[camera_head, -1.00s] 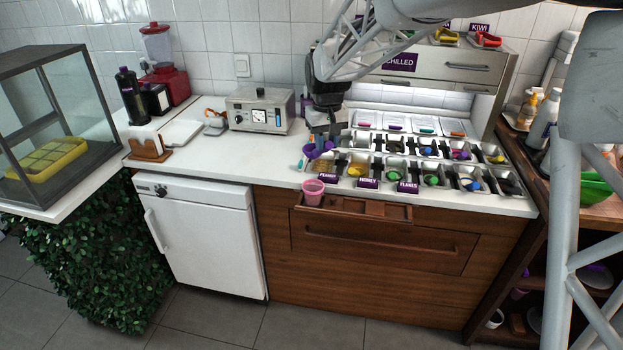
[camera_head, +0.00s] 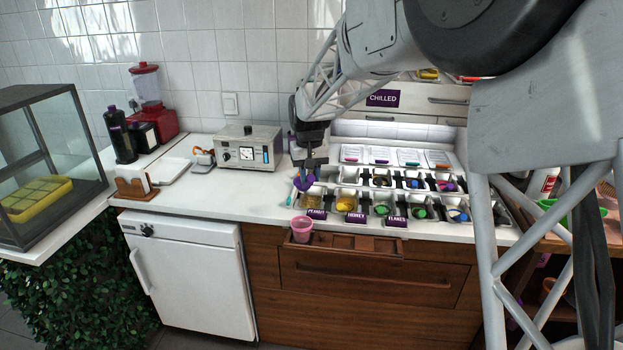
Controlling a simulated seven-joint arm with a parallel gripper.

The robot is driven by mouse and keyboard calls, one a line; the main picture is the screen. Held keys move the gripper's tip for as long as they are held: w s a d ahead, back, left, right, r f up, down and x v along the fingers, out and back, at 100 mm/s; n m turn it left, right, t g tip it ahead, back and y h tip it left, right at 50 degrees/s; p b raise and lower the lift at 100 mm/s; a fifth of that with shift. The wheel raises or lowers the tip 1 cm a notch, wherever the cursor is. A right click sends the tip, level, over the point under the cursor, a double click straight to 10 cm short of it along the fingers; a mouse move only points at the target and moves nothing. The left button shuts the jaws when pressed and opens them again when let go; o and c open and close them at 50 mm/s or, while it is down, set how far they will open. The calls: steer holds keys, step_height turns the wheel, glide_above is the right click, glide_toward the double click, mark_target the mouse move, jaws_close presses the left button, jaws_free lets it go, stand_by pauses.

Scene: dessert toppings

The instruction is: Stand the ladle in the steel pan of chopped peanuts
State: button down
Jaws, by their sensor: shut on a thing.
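The ladle (camera_head: 303,184) is purple and hangs from my gripper (camera_head: 311,168), which is shut on it. The ladle's head shows just below the fingers. Its handle is mostly hidden by the gripper. The steel pan of chopped peanuts (camera_head: 313,201) is at the left end of the front row of pans, behind a purple PEANUT label (camera_head: 316,214). The ladle is above and slightly left of this pan in the picture. I cannot tell whether it touches the pan.
The honey pan (camera_head: 347,202) is directly right of the peanut pan, with more pans holding coloured scoops beyond. A pink cup (camera_head: 302,229) stands at the counter's front edge. A steel appliance (camera_head: 248,147) stands behind to the left.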

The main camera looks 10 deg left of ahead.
steer(key=w+a+f+m, duration=0.2)
steer(key=w+f+m, duration=0.1)
steer(key=w, duration=0.4)
steer(key=w+a+f+m, duration=0.3)
steer(key=w+f, duration=0.2)
steer(key=w, duration=0.2)
steer(key=shift+w+f, duration=0.2)
steer(key=shift+a, duration=0.1)
steer(key=shift+f, duration=4.85)
stand_by(0.9)
steer(key=c, duration=0.8)
jaws_free()
